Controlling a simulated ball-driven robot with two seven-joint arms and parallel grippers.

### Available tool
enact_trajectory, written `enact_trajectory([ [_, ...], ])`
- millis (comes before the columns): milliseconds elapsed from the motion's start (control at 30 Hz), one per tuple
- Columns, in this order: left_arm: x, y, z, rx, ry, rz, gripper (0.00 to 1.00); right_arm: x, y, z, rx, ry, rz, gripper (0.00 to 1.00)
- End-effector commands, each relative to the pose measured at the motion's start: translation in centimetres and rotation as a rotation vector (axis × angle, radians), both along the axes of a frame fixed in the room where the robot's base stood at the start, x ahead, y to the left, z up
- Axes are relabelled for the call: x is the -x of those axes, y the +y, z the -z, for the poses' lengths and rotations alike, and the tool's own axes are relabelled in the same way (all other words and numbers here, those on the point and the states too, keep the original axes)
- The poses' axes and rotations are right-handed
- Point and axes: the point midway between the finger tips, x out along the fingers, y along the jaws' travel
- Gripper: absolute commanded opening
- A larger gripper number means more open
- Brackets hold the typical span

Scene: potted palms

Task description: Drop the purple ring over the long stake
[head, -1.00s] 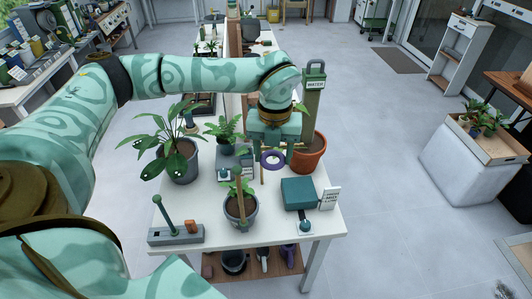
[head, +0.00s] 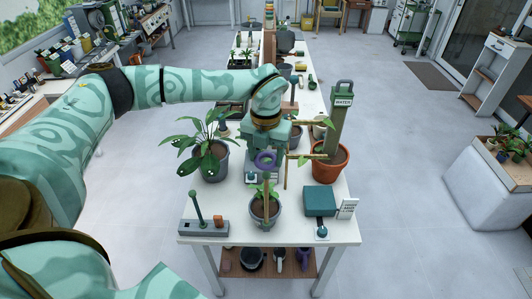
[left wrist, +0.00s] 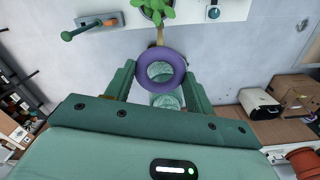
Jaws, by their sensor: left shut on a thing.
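A wooden stake (head: 266,187) stands upright in the small grey pot (head: 265,214) with a leafy plant. The ring is above this stake in the picture and in line with it. In the left wrist view the stake (left wrist: 159,36) runs up to the ring's edge; whether its tip reaches the hole is hidden. My right gripper is not in view.
A thin wooden post (head: 286,172) stands just right of the ring. A teal box (head: 319,201), a lever box (head: 204,227), a dark-potted plant (head: 212,160) and a terracotta pot (head: 328,165) with a tall green "WATER" piece share the white table (head: 240,252).

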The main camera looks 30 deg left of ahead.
Motion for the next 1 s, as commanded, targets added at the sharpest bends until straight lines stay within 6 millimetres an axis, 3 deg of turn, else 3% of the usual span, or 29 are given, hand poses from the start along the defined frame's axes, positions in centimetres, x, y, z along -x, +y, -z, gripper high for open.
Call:
enact_trajectory([
  [267,0.0,0.0,3.1,0.000,0.001,-0.001,0.32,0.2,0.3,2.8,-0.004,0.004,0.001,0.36],
  [600,0.0,0.0,6.2,-0.001,0.001,-0.001,0.32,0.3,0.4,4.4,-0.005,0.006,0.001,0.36],
  [1000,0.0,0.0,7.2,0.000,0.000,-0.001,0.32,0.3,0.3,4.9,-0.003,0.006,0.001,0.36],
])
